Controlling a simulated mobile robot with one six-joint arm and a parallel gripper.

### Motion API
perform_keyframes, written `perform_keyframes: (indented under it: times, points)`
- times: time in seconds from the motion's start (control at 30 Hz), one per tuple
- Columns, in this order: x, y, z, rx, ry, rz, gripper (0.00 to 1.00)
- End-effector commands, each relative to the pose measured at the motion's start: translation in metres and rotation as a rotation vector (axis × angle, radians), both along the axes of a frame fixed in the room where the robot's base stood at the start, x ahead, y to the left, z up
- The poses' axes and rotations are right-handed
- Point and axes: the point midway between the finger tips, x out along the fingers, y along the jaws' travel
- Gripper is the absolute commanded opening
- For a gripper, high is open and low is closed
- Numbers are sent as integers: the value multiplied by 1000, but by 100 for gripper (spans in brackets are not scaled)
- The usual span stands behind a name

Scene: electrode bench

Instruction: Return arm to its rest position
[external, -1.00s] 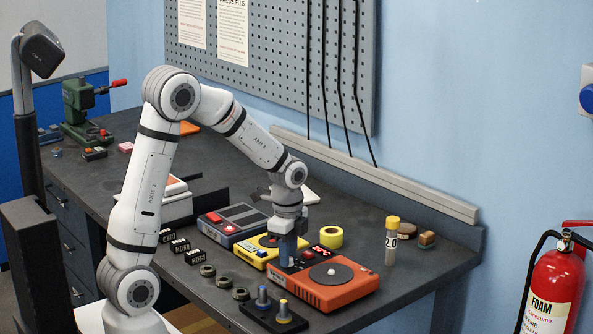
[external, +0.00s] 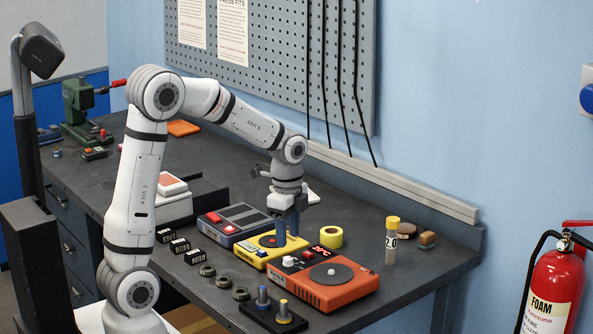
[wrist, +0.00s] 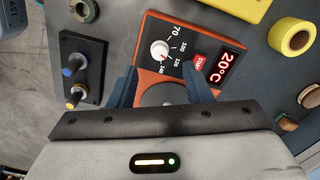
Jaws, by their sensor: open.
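My gripper (external: 287,232) is open and empty, pointing down above the yellow device (external: 262,254) in the external view. In the wrist view my gripper's two fingers (wrist: 166,90) stand apart over the orange hot plate (wrist: 155,28). The orange hot plate (external: 312,292) has a grey round plate, a white knob (wrist: 161,50) and a red display reading 20°C (wrist: 228,62). My arm is bent over the bench, with its elbow high at the left.
A dark stand with two posts (external: 272,318) sits at the bench's front edge. A yellow tape roll (external: 331,237) and a yellow-capped vial (external: 391,240) stand right. Black labelled blocks (external: 180,246) and dark rings (external: 224,282) lie left. A fire extinguisher (external: 555,285) stands off the bench.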

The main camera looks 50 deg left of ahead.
Motion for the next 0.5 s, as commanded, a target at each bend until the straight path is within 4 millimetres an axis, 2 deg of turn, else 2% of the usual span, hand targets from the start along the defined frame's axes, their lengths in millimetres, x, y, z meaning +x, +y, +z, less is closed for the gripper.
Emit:
perform_keyframes:
  times: [0.1, 0.2, 0.5]
  points:
    - [1, 0, 13, -1, -1, 0, 45]
    - [0, 0, 18, 0, 0, 0, 45]
    - [0, 0, 19, 0, 1, 0, 45]
